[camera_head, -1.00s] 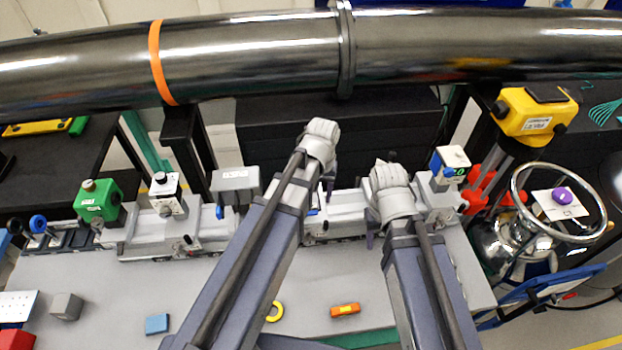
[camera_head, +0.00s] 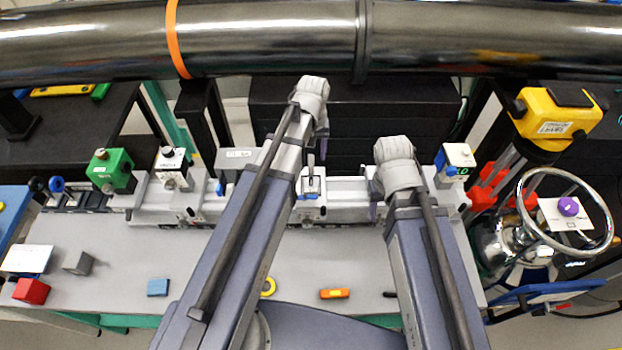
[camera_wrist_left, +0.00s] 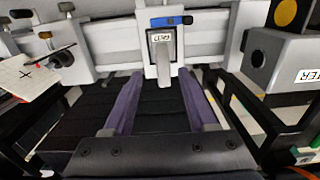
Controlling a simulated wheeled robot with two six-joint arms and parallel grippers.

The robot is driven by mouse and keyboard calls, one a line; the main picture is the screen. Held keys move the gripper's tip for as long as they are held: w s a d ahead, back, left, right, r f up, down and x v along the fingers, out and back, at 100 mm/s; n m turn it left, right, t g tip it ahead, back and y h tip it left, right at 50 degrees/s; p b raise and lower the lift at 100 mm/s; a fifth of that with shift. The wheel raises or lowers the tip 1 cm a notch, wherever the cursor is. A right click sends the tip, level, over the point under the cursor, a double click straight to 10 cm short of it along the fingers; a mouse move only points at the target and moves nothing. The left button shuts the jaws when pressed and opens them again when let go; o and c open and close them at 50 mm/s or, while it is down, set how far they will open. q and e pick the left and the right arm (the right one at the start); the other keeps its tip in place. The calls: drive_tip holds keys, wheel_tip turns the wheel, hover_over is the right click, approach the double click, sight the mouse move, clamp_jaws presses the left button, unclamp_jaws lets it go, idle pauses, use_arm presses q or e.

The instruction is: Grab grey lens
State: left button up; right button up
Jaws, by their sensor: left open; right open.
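A small grey piece with a white label (camera_wrist_left: 163,50) sits on a white mount on the rail; I cannot read whether it is the lens. It also shows in the head view (camera_head: 311,186). My left gripper (camera_wrist_left: 161,88) is open, its two purple fingers either side of that piece's lower end, with gaps and nothing held. In the head view my left gripper (camera_head: 316,160) hangs over the rail, partly hidden by its own wrist. My right gripper (camera_head: 376,200) is open over the rail to the right, its fingers mostly hidden. A grey block (camera_head: 78,263) lies on the table at left.
The rail carries a green box (camera_head: 110,170), a white box (camera_head: 172,168), a grey filter box (camera_head: 238,158) and a white-blue box (camera_head: 456,163). A large pipe (camera_head: 270,40) crosses behind. A handwheel (camera_head: 603,240) stands at right.

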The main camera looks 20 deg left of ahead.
sight(311, 166)
use_arm(q)
drive_tip(key=shift+f+b, duration=0.35)
drive_tip(key=shift+f, duration=0.35)
drive_tip(key=shift+f, duration=0.1)
drive_tip(key=f+b, duration=0.5)
drive_tip(key=shift+s+a, duration=0.1)
drive_tip(key=shift+a, duration=0.15)
clamp_jaws()
idle(0.8)
